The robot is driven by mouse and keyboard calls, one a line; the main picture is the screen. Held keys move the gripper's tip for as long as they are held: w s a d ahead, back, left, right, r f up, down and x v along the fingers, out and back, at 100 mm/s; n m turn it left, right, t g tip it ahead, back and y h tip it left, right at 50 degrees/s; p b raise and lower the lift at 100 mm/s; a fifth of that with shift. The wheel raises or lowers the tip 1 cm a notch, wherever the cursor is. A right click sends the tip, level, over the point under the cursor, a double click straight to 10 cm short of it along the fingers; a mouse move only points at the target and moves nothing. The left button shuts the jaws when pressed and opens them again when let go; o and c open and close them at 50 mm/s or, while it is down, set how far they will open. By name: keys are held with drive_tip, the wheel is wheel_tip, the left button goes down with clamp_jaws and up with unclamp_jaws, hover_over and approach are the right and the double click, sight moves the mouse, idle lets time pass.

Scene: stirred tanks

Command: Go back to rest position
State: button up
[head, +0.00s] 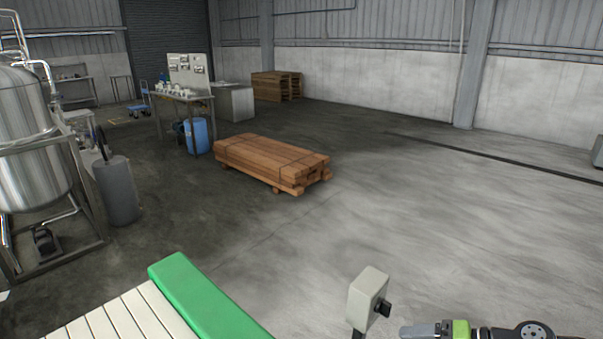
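My gripper (420,331) shows at the bottom edge, right of centre. It points left, and a grey end piece, a green band and dark arm parts behind it are visible. The lower part is cut off by the picture edge. I cannot tell whether its fingers are open or shut, and I see no object in it. A grey box with a black knob (367,294) stands just left of the gripper, apart from it in the picture.
A green-edged, white-slatted surface (205,295) lies at bottom left. A stack of wooden beams (270,160) sits mid-floor. A steel tank (28,140), a grey cylinder (117,190), and a workbench (183,97) with a blue drum (197,136) stand left. Right floor is mostly clear.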

drive_tip(key=s+a+r+n+g+h, duration=0.4)
drive_tip(key=s+a+r+h, duration=0.3)
drive_tip(key=a, duration=0.3)
drive_tip(key=s+a+r+n+t+h, duration=0.1)
drive_tip(key=s+r+t+h, duration=0.2)
drive_tip(key=s+r, duration=0.3)
drive_tip(key=s+h, duration=0.1)
drive_tip(key=s, duration=0.4)
drive_tip(key=shift+s+a+r+t, duration=0.2)
drive_tip(key=shift+s+a+t, duration=0.05)
drive_tip(key=shift+s+t, duration=0.05)
